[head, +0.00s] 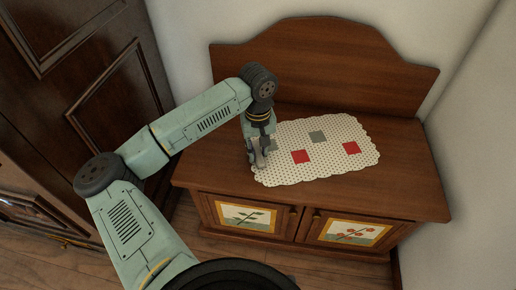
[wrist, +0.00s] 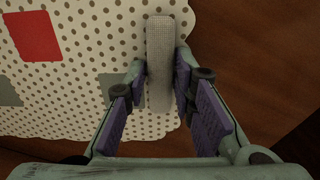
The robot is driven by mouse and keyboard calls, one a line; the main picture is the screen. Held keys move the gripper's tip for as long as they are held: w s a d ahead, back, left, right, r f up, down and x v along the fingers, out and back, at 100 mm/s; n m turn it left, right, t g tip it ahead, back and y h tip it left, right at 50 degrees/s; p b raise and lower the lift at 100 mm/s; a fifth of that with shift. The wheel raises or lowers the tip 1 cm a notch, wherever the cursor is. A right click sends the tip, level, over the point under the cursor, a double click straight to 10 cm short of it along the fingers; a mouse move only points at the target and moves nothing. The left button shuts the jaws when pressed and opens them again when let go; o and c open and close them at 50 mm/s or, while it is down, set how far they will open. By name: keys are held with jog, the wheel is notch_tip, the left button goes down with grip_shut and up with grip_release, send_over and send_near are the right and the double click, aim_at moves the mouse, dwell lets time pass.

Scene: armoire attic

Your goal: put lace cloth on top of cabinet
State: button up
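The lace cloth (head: 322,161), cream with dark dots, scalloped edges and red and grey squares, lies spread on the cabinet top (head: 405,180), left of its middle. It also shows in the wrist view (wrist: 75,75). My gripper (head: 260,155) points down at the cloth's left end. In the wrist view its fingers (wrist: 160,75) are close on both sides of a pale woven upright strip (wrist: 160,45), which seems to be part of the cloth. The fingertips look to be against the strip. The cloth's edge right behind the gripper is partly hidden.
The cabinet has a tall curved back panel (head: 330,60) and two painted doors (head: 245,216) in front, both shut. Bare wood lies around the cloth, most at the right. A dark wooden armoire (head: 95,85) stands at the left. A white wall (head: 485,140) borders the right.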

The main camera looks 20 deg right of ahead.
jog(key=o, duration=0.3)
jog(key=shift+r, duration=0.1)
jog(key=shift+r+p, duration=0.2)
jog(key=shift+p, duration=0.2)
notch_tip(320, 180, up, 12)
jog(key=shift+f, duration=0.15)
jog(key=shift+d, duration=0.1)
